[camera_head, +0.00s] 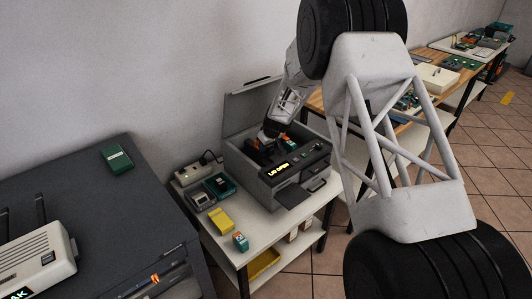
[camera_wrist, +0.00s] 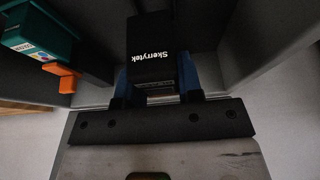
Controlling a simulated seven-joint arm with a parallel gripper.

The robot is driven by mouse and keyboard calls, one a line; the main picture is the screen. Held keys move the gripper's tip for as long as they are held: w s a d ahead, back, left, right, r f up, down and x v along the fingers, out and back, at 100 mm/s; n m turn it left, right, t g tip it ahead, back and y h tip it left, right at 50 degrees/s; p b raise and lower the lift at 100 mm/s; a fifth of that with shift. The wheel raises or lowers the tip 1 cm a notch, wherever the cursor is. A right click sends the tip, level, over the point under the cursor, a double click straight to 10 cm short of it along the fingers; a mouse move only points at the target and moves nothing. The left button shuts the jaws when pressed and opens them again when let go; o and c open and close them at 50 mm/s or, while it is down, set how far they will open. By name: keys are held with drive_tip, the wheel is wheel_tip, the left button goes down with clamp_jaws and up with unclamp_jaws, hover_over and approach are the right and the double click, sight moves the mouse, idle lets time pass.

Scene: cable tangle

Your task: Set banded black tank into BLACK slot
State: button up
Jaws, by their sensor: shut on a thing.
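The black tank (camera_wrist: 152,48) fills the upper middle of the wrist view, with upside-down "Skerrytek" lettering; I cannot make out a band on it. My gripper (camera_wrist: 156,82) is shut on it, with a blue finger on each side. In the head view my gripper (camera_head: 272,130) reaches down into the grey printer (camera_head: 252,184), whose lid is up and whose display reads "LID OPEN". A teal tank (camera_wrist: 40,35) with an orange tab sits at the left of the wrist view. The BLACK slot's marking and the tank's underside are hidden.
The raised lid (camera_head: 245,105) stands behind my gripper. Printer walls close in around the gripper.

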sight(266, 153)
drive_tip(key=shift+f, duration=1.85)
drive_tip(key=shift+f, duration=0.65)
drive_tip(key=o, duration=0.9)
drive_tip(key=shift+s+f, duration=0.1)
drive_tip(key=shift+c, duration=0.2)
drive_tip(key=shift+o, duration=0.6)
drive_tip(key=shift+f, duration=0.1)
drive_tip(key=shift+s+d+r, duration=0.1)
drive_tip(key=shift+r, duration=0.65)
drive_tip(key=v, duration=1.2)
